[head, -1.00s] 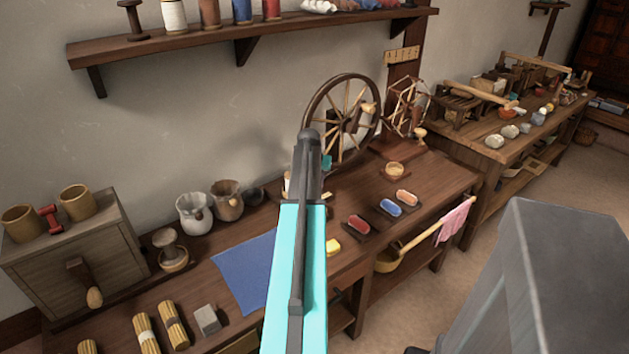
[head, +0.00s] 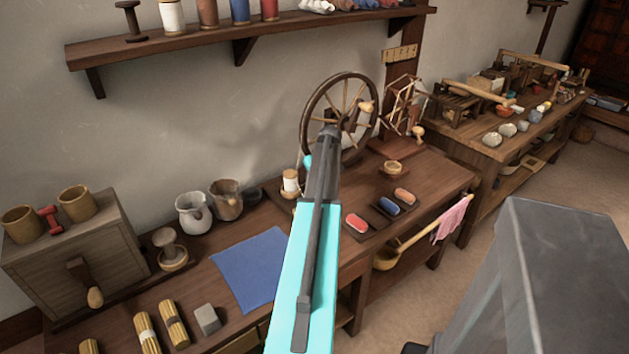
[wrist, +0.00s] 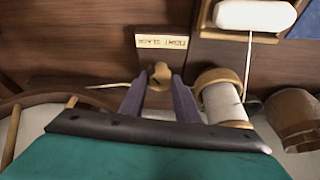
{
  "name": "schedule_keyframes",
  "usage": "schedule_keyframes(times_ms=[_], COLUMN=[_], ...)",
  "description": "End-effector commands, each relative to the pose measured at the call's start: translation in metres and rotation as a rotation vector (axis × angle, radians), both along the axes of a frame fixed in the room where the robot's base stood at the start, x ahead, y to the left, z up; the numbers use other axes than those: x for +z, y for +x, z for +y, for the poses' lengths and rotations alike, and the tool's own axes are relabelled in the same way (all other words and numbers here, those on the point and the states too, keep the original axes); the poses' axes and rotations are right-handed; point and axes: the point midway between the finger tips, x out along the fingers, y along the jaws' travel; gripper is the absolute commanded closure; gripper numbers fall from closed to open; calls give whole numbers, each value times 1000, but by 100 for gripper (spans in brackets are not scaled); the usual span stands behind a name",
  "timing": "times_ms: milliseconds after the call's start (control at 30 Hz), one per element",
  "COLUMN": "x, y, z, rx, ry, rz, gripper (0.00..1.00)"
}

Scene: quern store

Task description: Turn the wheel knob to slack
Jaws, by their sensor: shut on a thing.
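The wooden wheel knob (wrist: 160,72) stands between the two fingers of my gripper (wrist: 160,84) in the wrist view. My gripper is shut on it. A pale label (wrist: 162,41) with dark lettering lies just beyond the knob; one word looks like "SLACK". I cannot make out a pointer on the knob. In the head view my arm hides the knob and most of my gripper.
A white thread spool (wrist: 222,103) stands close right of my fingers; it also shows in the head view (head: 291,183). A brown jug (head: 226,200), a blue cloth (head: 250,270) and small trays (head: 357,224) lie around on the bench. A shelf (head: 180,50) hangs above.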

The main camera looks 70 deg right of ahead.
Motion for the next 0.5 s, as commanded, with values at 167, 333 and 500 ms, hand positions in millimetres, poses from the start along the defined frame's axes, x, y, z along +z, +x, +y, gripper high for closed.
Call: schedule_keyframes(times_ms=[167, 333, 500], x=[-1, -1, -1], y=[-1, -1, -2], z=[-1, -1, 0], rx=[81, 123, 138], ry=[2, 2, 2], rz=[1, 2, 4], gripper=[93, 93, 93])
